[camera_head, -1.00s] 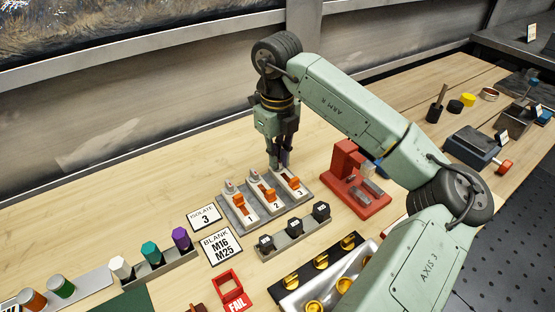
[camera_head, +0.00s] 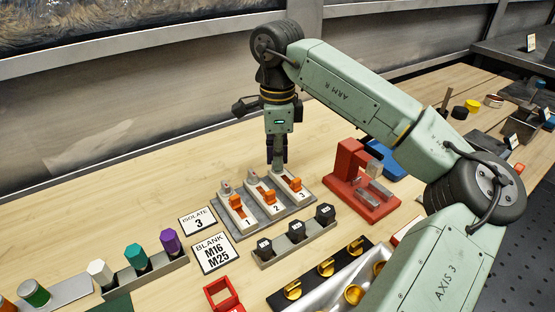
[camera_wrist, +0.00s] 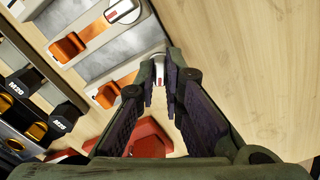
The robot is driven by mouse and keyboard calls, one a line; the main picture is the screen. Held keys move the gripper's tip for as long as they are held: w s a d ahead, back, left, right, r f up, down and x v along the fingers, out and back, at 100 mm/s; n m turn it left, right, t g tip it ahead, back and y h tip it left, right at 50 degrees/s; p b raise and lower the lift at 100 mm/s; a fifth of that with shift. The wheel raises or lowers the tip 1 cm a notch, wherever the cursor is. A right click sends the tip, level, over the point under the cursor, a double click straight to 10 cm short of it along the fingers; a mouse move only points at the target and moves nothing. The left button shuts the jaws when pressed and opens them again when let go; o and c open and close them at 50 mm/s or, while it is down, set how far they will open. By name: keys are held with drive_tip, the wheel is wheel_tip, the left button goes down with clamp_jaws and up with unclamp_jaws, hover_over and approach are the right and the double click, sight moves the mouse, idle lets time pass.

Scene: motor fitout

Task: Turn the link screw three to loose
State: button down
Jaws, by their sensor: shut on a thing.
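Three white link blocks numbered 1, 2 and 3 stand on a grey plate (camera_head: 245,232), each with an orange lever. Link block 3 (camera_head: 302,193) is the rightmost in the head view, with its lever (camera_head: 295,185). My gripper (camera_head: 277,168) points straight down at the far end of block 3 and hides its screw there. In the wrist view, the link screw three (camera_wrist: 158,62), a pale round head with a red mark, sits between the fingertips of my gripper (camera_wrist: 160,82), which is shut on it. Block 2's screw (camera_wrist: 122,10) shows beside it.
A red fixture (camera_head: 362,190) stands close to the right of the plate. A rail of black hex caps (camera_head: 297,231) lies in front. Cards reading ISOLATE 3 (camera_head: 197,221) and BLANK M16 M25 (camera_head: 214,252) lie left. The bench behind the plate is clear.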

drive_tip(key=n, duration=0.5)
drive_tip(key=shift+n, duration=0.4)
idle(0.4)
drive_tip(key=c, duration=1.7)
unclamp_jaws()
wheel_tip(320, 180, up, 12)
